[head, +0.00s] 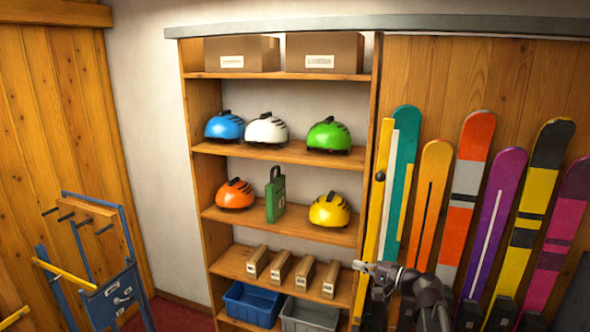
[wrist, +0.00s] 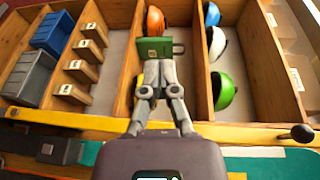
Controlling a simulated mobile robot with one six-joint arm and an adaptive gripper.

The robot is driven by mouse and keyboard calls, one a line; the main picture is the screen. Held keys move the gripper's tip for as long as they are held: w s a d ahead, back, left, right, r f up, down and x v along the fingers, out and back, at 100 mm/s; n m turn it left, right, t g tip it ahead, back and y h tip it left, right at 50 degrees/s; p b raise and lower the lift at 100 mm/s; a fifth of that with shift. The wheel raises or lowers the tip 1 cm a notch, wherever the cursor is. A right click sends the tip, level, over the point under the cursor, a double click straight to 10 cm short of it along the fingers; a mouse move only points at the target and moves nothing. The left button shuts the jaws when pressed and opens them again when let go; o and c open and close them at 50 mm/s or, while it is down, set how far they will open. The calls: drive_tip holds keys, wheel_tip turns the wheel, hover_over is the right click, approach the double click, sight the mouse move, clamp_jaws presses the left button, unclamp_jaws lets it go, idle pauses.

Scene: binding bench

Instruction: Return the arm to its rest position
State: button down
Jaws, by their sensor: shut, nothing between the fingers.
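My gripper (head: 359,266) is in front of the lower right side of the wooden shelf in the head view, with my arm coming in from the bottom right. In the wrist view my gripper (wrist: 156,66) has its fingers together, with nothing between them. The fingers point toward the shelf, seen sideways there. A green case with a handle (head: 275,198) stands on the middle shelf. It also shows beyond my fingertips in the wrist view (wrist: 153,48), apparently apart from them. My fingers partly hide a yellow helmet (head: 329,210).
Wooden blocks (head: 304,273) and a blue bin (head: 252,304) sit low on the shelf. A blue rack (head: 112,296) stands at left. Open space lies between rack and shelf.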

drive_tip(key=s+a+f+n+g+h+b, duration=0.1)
drive_tip(key=s+a+f+n+g+b, duration=0.1)
drive_tip(key=f, duration=0.4)
drive_tip(key=s+a+f+n+g+h+b, duration=0.1)
drive_tip(key=s+a+f+g+h+b, duration=0.15)
drive_tip(key=f, duration=0.35)
drive_tip(key=s+d+f+n+g+h+b, duration=0.1)
drive_tip(key=s+f+h+b, duration=0.3)
drive_tip(key=f, duration=0.5)
drive_tip(key=s+d+f+n+g+h+b, duration=0.2)
drive_tip(key=s+f+n+g+h+b, duration=0.1)
drive_tip(key=s+f, duration=0.5)
wheel_tip(320, 180, down, 2)
drive_tip(key=g+h+b, duration=0.1)
drive_tip(key=h+b, duration=0.1)
drive_tip(key=h, duration=0.1)
drive_tip(key=shift+d+f+n+g, duration=0.2)
drive_tip(key=shift+n+g, duration=0.1)
drive_tip(key=shift+g, duration=0.05)
